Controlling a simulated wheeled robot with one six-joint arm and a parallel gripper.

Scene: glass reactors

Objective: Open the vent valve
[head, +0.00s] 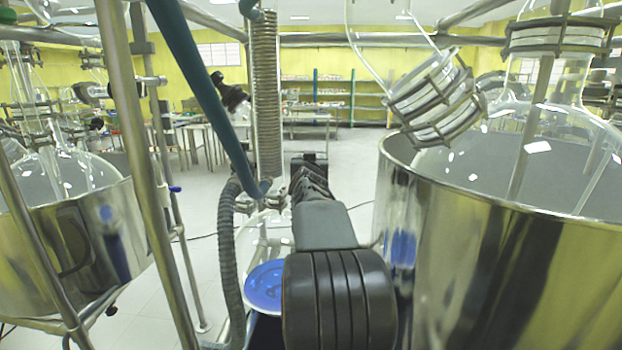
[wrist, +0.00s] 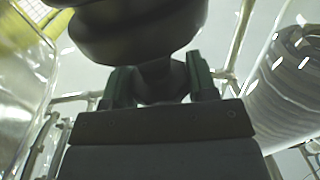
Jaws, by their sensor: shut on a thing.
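In the wrist view, the two fingers of my gripper (wrist: 160,84) stand on either side of the narrow neck of a dark, rounded knob (wrist: 135,28), and are shut on it. The knob appears to be the vent valve's handle; its upper part runs out of the picture, and its turn position cannot be told. In the head view, my dark arm reaches forward from the bottom middle and my gripper (head: 309,164) is at its far end, small and partly hidden by the arm. The held knob cannot be made out clearly there.
A large steel vessel (head: 480,270) with glassware stands close on the right, another steel vessel (head: 75,235) on the left.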

